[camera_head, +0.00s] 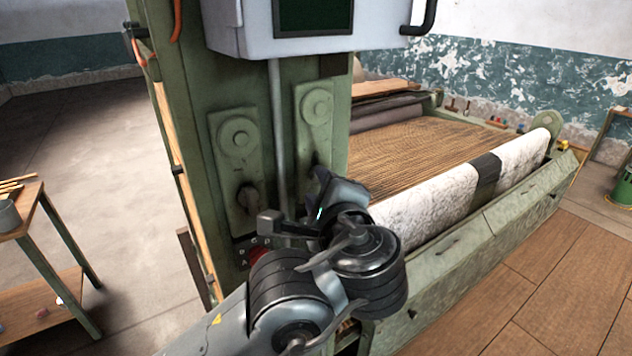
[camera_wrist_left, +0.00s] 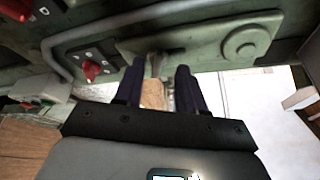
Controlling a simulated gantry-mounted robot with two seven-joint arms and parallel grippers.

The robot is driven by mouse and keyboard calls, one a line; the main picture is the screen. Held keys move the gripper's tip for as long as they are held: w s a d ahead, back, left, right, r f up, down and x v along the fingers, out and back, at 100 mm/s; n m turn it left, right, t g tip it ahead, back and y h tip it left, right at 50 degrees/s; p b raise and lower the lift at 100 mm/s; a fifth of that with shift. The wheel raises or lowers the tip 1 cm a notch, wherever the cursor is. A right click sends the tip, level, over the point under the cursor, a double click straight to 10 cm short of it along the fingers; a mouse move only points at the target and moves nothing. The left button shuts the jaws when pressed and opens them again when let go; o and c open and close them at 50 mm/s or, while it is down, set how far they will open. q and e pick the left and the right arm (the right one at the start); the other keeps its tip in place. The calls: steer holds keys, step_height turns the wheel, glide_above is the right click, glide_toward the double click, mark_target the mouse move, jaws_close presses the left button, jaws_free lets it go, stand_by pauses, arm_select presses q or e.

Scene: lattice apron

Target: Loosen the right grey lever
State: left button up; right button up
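The right grey lever (camera_head: 315,160) is on the right-hand green plate (camera_head: 315,110) of the machine post, below a round boss. Its lower part is hidden by my left gripper (camera_head: 325,200). In the left wrist view, a grey lever (camera_wrist_left: 155,64) stands between the tips of my left gripper (camera_wrist_left: 160,72). The fingers are apart, with visible space between them, and do not look closed on it. Another lever (camera_head: 248,198) sits on the left-hand plate (camera_head: 237,140) and points down. My right gripper is not in view.
A red knob (camera_wrist_left: 92,70) is on the panel beside the lever; it also shows low on the post (camera_head: 260,257). A grey pipe (camera_head: 278,130) runs between the plates. A control box (camera_head: 310,20) hangs above. A white fabric roll (camera_head: 430,205) lies to the right.

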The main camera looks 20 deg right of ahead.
arm_select(q)
steer(key=s+r, duration=0.1)
steer(key=s, duration=0.5)
steer(key=shift+a, duration=0.35)
steer(key=s+a+f+n+g, duration=0.1)
steer(key=a+f+g, duration=0.2)
steer(key=f, duration=0.9)
steer(key=s+a+f+n+g, duration=0.2)
steer(key=f+g, duration=0.1)
steer(key=f, duration=0.8)
steer(key=s+a+f+n+g, duration=0.1)
steer(key=a+f+g, duration=0.2)
steer(key=f, duration=0.9)
steer(key=s+a+f+n+g, duration=0.45)
steer(key=s+a+f, duration=0.5)
steer(key=f, duration=0.35)
steer(key=s+a+f+n+g, duration=0.1)
steer(key=s+a+f+n, duration=0.2)
steer(key=s+a, duration=0.3)
steer(key=s+a+f+n, duration=0.2)
steer(key=s+a+n, duration=0.2)
steer(key=s+a, duration=0.2)
steer(key=w+a+r+n+t+y, duration=0.1)
steer(key=w+a+r+n+t, duration=0.1)
steer(key=a+r+n, duration=0.4)
step_height(320, 180, up, 30)
steer(key=p, duration=3.1)
steer(key=shift+a, duration=0.3)
